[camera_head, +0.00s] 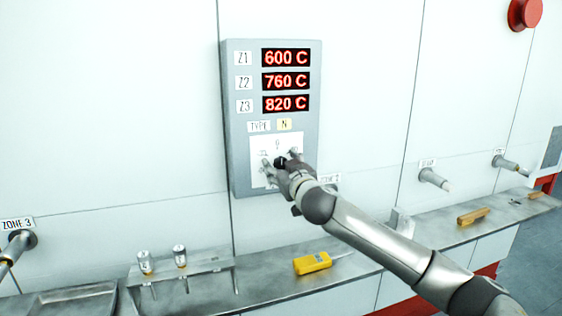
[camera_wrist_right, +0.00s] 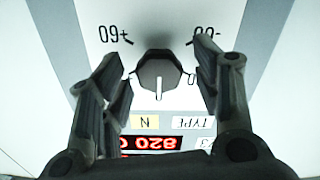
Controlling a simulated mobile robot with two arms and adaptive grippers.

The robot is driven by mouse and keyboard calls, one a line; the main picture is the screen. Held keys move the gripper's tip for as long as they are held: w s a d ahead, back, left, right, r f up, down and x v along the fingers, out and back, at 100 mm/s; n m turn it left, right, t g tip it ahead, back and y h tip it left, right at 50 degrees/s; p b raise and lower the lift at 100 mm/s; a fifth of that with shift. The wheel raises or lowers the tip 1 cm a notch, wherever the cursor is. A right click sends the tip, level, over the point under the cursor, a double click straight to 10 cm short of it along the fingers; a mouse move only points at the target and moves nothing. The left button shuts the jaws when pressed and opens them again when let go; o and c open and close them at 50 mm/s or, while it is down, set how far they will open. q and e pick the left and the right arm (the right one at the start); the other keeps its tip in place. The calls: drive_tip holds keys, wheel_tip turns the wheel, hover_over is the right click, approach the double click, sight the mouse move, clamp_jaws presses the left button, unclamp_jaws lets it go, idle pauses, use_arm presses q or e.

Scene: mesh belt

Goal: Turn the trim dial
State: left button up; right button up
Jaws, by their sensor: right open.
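The trim dial (camera_head: 280,162) is a small dark knob on a white plate low on the grey wall panel. In the right wrist view, which shows the panel upside down, the dial (camera_wrist_right: 159,72) is a dark many-sided knob. Its white pointer line points at the 0 mark, between the +60 and -60 marks. My right gripper (camera_head: 280,157) is open in front of the plate. In the wrist view, its two fingers (camera_wrist_right: 168,66) stand on either side of the dial, with a visible gap on each side. My left gripper is out of view.
The grey panel (camera_head: 229,120) shows red readouts of 600 C, 760 C and 820 C. Short pipes (camera_head: 434,179) stick out of the wall at right.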

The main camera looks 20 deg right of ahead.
drive_tip(key=shift+w, duration=0.5)
drive_tip(key=c, duration=1)
drive_tip(key=shift+c, duration=0.2)
drive_tip(key=n+p, duration=0.4)
drive_tip(key=n, duration=0.1)
drive_tip(key=shift+r+n, duration=0.1)
drive_tip(key=shift+n, duration=0.3)
drive_tip(key=n+p, duration=0.2)
drive_tip(key=n, duration=0.2)
drive_tip(key=shift+a+n+p, duration=0.1)
drive_tip(key=shift+n+p, duration=0.6)
drive_tip(key=shift+n, duration=0.2)
drive_tip(key=shift+f, duration=0.2)
